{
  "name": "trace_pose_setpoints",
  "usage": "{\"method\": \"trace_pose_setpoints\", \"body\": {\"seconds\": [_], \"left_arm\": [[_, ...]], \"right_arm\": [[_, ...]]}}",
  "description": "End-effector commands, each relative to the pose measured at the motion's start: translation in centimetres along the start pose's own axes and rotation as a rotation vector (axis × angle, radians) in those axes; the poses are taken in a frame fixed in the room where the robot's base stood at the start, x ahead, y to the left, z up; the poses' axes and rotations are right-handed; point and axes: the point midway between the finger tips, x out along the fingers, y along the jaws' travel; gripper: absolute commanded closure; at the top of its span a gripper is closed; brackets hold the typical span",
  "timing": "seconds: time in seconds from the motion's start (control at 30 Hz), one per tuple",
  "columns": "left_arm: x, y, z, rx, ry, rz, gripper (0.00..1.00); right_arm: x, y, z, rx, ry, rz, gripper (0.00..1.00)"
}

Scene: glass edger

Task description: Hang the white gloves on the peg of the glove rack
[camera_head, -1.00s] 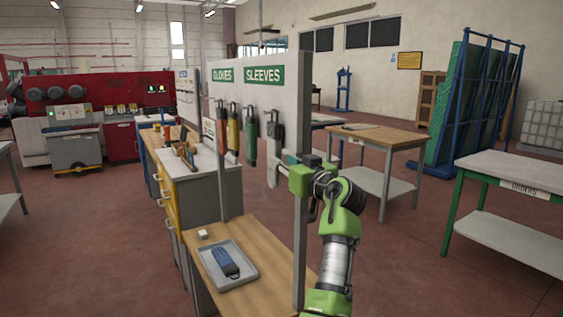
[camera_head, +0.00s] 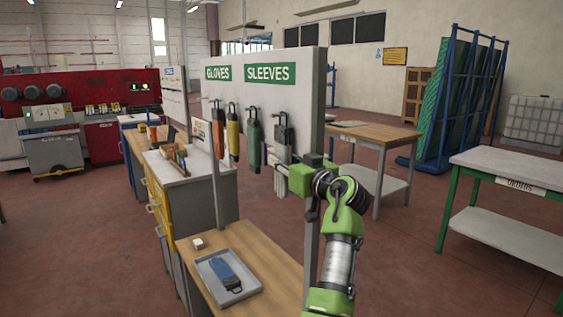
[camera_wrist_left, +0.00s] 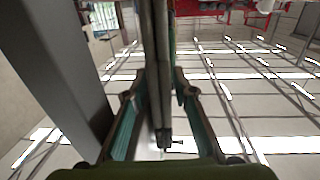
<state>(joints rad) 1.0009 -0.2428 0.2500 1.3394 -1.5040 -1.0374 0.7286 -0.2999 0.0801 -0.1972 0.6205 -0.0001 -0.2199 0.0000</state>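The glove rack (camera_head: 300,100) is a pale board with green GLOVES and SLEEVES signs. Orange, yellow, green and grey items hang from its pegs. The white gloves (camera_head: 280,185) show as pale strips below the grey item (camera_head: 281,135). My left gripper (camera_head: 283,170) is at these strips, in front of the board's right part. Whether the gloves touch a peg is hidden. My right gripper is out of view.
The rack's right post (camera_head: 312,230) stands close to my left wrist; a grey post (camera_wrist_left: 60,70) shows in the left wrist view. Below is a wooden bench (camera_head: 265,260) with a grey tray (camera_head: 245,285) holding a blue item (camera_head: 226,276). A table (camera_head: 520,165) stands right.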

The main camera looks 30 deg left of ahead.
Motion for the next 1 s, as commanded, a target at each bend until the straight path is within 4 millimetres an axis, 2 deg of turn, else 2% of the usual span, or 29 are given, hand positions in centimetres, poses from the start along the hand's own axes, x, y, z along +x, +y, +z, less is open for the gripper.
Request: {"method": "trace_pose_setpoints", "body": {"seconds": [0.03,0.1,0.13,1.0], "left_arm": [[0.0,0.0,0.0,0.000,0.000,0.000,0.80],[0.0,0.0,0.0,0.000,0.000,0.000,0.98],[0.0,0.0,0.0,0.000,0.000,0.000,1.00],[0.0,-0.1,-1.3,-0.002,0.004,0.001,1.00]], "right_arm": [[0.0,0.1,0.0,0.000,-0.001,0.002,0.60],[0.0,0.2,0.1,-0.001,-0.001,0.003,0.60],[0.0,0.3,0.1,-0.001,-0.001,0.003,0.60],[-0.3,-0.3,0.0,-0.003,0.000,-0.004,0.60]]}}
